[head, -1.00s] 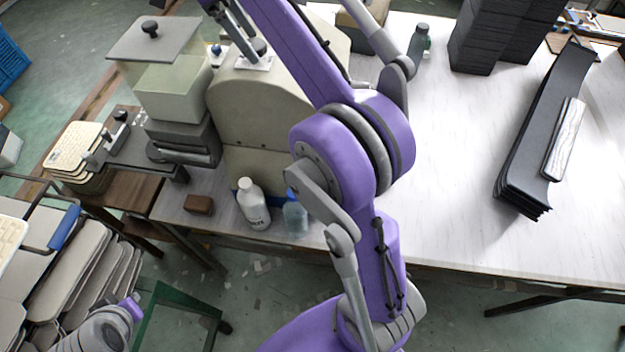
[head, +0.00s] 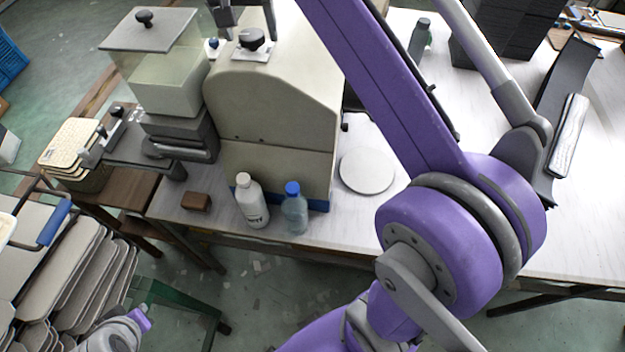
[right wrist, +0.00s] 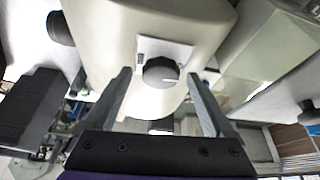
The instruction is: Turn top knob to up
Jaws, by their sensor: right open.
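The top knob (head: 251,40) is a dark round dial on a pale square plate on top of the beige machine (head: 285,75). In the right wrist view the knob (right wrist: 158,70) lies between my finger lines, with a thin light mark pointing toward the right of that picture. My right gripper (head: 243,17) is open above the knob, at the top edge of the head view. Its two fingers (right wrist: 158,85) stand apart on either side of the knob in the right wrist view. I see no clear contact.
A clear tank with a knobbed lid (head: 150,30) stands left of the machine. A white bottle (head: 252,203), a blue-capped bottle (head: 295,212) and a brown block (head: 196,201) stand in front. A round white disc (head: 367,170) lies right. Dark stacked panels (head: 570,75) stand farther right.

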